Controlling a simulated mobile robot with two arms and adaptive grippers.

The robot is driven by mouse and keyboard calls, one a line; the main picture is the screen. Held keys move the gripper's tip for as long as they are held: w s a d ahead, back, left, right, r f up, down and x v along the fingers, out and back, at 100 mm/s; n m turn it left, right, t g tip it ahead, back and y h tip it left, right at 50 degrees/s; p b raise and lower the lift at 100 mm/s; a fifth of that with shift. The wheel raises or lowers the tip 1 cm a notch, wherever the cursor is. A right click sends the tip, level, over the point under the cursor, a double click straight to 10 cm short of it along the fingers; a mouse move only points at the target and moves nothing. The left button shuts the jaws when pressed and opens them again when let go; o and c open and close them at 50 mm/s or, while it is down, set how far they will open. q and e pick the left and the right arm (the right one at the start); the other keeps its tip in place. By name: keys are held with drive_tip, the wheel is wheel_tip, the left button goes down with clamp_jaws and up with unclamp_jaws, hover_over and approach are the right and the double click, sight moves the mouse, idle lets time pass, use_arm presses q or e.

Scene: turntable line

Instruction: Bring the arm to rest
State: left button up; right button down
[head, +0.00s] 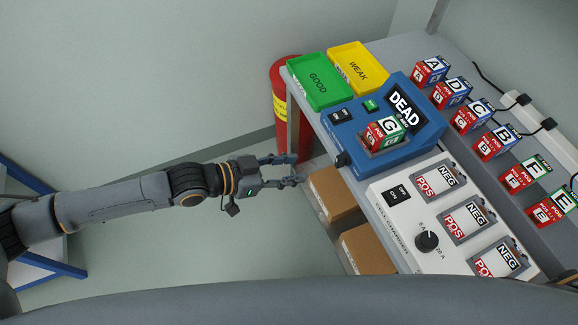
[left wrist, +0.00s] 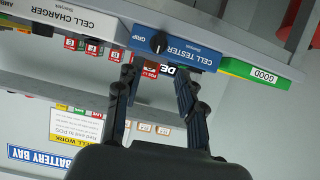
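My left arm reaches in from the left in the head view. Its gripper (head: 292,170) is open and empty, in the air short of the bench's front edge. In the left wrist view the two fingers (left wrist: 158,92) stand apart with nothing between them. The blue cell tester (head: 415,147) is beyond the gripper, with its display reading DEAD. Cell G (head: 385,134), red and green, sits in the tester's bay. The tester's front also shows in the left wrist view (left wrist: 176,46). My right gripper is in neither view.
A green GOOD tray (head: 318,79) and yellow WEAK tray (head: 358,66) stand at the bench's far end. The white cell charger (head: 405,228) has several empty bays. Several lettered cells line the back. A red bin (head: 283,77) and cardboard boxes (head: 335,193) are near the bench.

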use_arm(q)
drive_tip(key=shift+a, duration=0.1)
idle(0.5)
drive_tip(key=w+a+f+n+t+y, duration=0.3)
drive_tip(key=w+a+f+n+t, duration=0.15)
drive_tip(key=w+f, duration=0.65)
drive_tip(key=s+a+f+n+y, duration=0.25)
drive_tip(key=a+f, duration=0.35)
drive_tip(key=f, duration=0.3)
drive_tip(key=s+a+f+n+y, duration=0.1)
drive_tip(key=s+a+f+y, duration=0.15)
drive_tip(key=a+f, duration=0.5)
drive_tip(key=s+a+f+n+g+y, duration=0.1)
drive_tip(key=s+a+f+g+y, duration=0.2)
drive_tip(key=s+f, duration=0.8)
drive_tip(key=s+a+f+n+g+y, duration=0.15)
drive_tip(key=s+a+f, duration=0.25)
drive_tip(key=s+f, duration=0.7)
drive_tip(key=s+g, duration=0.3)
drive_tip(key=s, duration=1.5)
drive_tip(key=shift+a+n+g, duration=0.3)
drive_tip(key=shift+a+n, duration=0.1)
drive_tip(key=shift+n, duration=0.05)
